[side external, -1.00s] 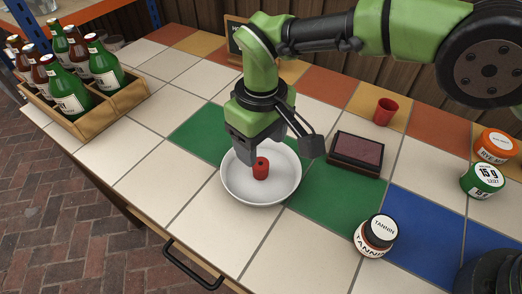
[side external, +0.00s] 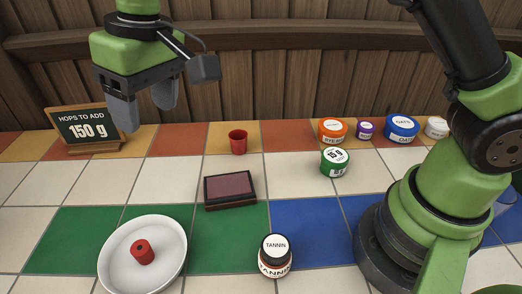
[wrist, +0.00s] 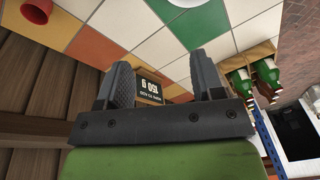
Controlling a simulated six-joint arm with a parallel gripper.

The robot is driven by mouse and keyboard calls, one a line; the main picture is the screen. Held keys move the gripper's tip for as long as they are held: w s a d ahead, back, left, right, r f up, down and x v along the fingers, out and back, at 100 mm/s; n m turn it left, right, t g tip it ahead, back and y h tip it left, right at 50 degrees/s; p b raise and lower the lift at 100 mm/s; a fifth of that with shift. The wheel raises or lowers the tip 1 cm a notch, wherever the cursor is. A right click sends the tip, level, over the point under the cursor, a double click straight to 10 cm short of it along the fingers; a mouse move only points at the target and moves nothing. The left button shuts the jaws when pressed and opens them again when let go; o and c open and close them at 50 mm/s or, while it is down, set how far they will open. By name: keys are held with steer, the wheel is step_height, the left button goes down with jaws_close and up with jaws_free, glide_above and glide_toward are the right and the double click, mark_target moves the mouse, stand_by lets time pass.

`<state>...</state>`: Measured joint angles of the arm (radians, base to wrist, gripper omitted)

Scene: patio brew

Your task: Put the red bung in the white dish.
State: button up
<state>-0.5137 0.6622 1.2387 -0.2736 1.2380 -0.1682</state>
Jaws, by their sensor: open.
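The red bung (side external: 143,252), a small cylinder with a dark hole in its top, stands in the white dish (side external: 177,270). The dish rests partly on the green tiles at the front left. My gripper (side external: 145,108) is open and empty, high up behind the dish and apart from it. In the wrist view my two fingers (wrist: 163,80) are spread with nothing gripped. Only the edge of the dish (wrist: 185,3) shows at the top there, and the bung is out of that view.
A chalkboard sign (side external: 82,128) stands at the back left, below my gripper. A red cup (side external: 238,142), a dark-framed pad (side external: 230,190), a tannin jar (side external: 275,258) and several lidded tubs (side external: 334,160) stand to the right. Bottles in a crate (wrist: 262,50) show in the wrist view.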

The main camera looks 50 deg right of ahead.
steer(key=s+d+r+m+t+y, duration=0.1)
steer(key=s+d+r+m+t, duration=0.15)
steer(key=s+d+r, duration=0.4)
steer(key=s+d+r+m+t, duration=0.1)
steer(key=s+d+r+m, duration=0.25)
steer(key=s+d, duration=0.45)
steer(key=s+d+f+m+t, duration=0.1)
steer(key=s+d+f+t, duration=0.1)
steer(key=s, duration=0.4)
steer(key=shift+s+d+m+h, duration=0.15)
steer(key=shift+d+m+h, duration=0.15)
steer(key=shift+d, duration=0.55)
